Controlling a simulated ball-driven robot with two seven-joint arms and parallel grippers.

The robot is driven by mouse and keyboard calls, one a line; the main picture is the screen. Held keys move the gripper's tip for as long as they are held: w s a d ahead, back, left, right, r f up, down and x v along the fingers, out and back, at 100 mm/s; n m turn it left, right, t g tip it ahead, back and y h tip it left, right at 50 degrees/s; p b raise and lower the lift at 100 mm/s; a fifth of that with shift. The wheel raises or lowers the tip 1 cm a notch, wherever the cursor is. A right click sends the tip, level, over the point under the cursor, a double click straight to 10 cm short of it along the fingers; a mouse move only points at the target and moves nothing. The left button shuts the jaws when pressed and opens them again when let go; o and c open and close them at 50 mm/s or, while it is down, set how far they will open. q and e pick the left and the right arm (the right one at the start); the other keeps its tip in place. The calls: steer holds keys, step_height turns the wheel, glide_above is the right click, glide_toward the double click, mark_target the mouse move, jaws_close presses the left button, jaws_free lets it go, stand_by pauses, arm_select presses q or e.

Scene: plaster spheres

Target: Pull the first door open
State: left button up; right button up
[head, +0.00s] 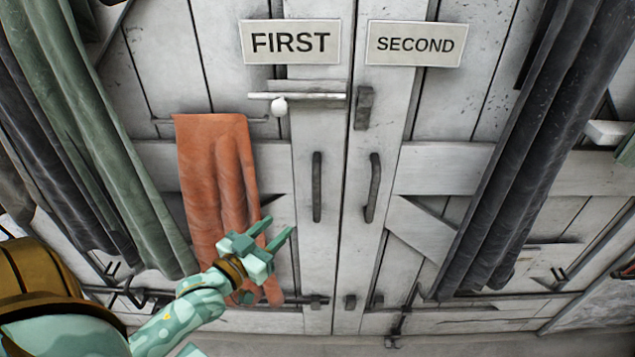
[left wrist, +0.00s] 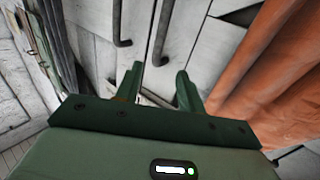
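The first door (head: 307,240) is a pale wooden door under a sign reading FIRST (head: 290,42). It looks shut against the second door (head: 352,260). Its dark vertical bar handle (head: 317,187) is near the middle seam. My left gripper (head: 279,224) is open and empty, left of and below that handle, and apart from it in the picture. In the left wrist view, the open fingers (left wrist: 158,80) show nothing between them but door boards. The handle nearer the orange cloth (left wrist: 163,32) lies beyond the fingertips. My right gripper is not in view.
An orange cloth (head: 212,180) hangs just behind my left gripper. The second door has its own handle (head: 373,188), close on the right, under a SECOND sign (head: 415,44). A pale bar with a knob (head: 280,106) is above. Dark curtains (head: 545,140) hang at both sides.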

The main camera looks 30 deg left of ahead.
mark_target(314, 190)
arm_select(q)
steer(key=w, duration=0.5)
steer(key=w+b, duration=0.1)
steer(key=w, duration=1)
steer(key=shift+d+r+b, duration=0.2)
steer(key=shift+d+b, duration=0.15)
jaws_close()
steer(key=shift+w, duration=0.1)
